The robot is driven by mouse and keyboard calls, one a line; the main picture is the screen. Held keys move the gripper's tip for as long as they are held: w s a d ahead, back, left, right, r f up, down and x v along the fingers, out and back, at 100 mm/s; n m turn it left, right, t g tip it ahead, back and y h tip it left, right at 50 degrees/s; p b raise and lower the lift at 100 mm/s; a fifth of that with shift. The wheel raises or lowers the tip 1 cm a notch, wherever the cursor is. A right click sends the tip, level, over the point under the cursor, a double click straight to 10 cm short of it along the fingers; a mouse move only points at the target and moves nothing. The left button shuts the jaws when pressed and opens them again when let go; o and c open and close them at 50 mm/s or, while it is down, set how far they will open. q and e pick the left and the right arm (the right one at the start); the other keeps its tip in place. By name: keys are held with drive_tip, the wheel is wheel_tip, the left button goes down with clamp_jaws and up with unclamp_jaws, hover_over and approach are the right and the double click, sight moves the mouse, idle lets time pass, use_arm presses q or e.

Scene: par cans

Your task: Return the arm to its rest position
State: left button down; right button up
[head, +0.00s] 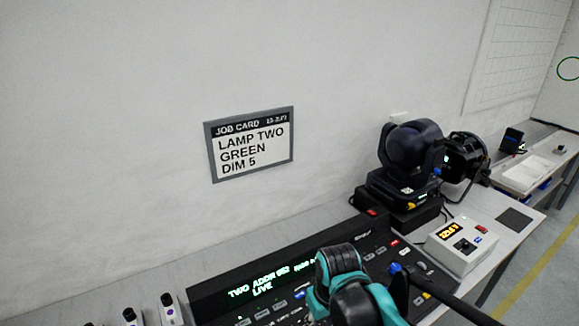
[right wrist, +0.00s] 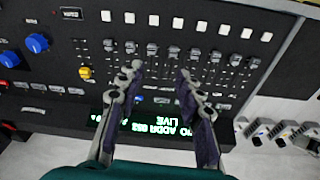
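My right arm (head: 350,285), teal and black, reaches over the black lighting console (head: 215,298) at the bottom of the head view. My right gripper (right wrist: 160,70) is open and empty in the right wrist view. Its two fingers are apart above the console's faders and small buttons; I cannot tell how high above. The console's green display (right wrist: 170,128) shows partly between and behind the fingers. In the head view it reads "TWO ADDR" and "LIVE" (head: 262,291). My right fingertips are hidden there behind the arm. My left gripper is not in view.
A job card (head: 250,144) on the wall reads "LAMP TWO GREEN DIM 5". A dark moving-head lamp (head: 410,146) and a round black lamp (head: 464,156) stand behind a white control box (head: 461,246). White trays (head: 523,175) lie farther right. Small white devices (head: 170,309) stand at lower left.

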drive_tip(key=s+d+r+m+t, duration=0.2)
drive_tip(key=s+d+m+t, duration=0.2)
drive_tip(key=d, duration=0.6)
drive_tip(key=shift+s+m+t, duration=0.3)
drive_tip(key=shift+s+t, duration=0.5)
drive_tip(key=shift+s, duration=0.3)
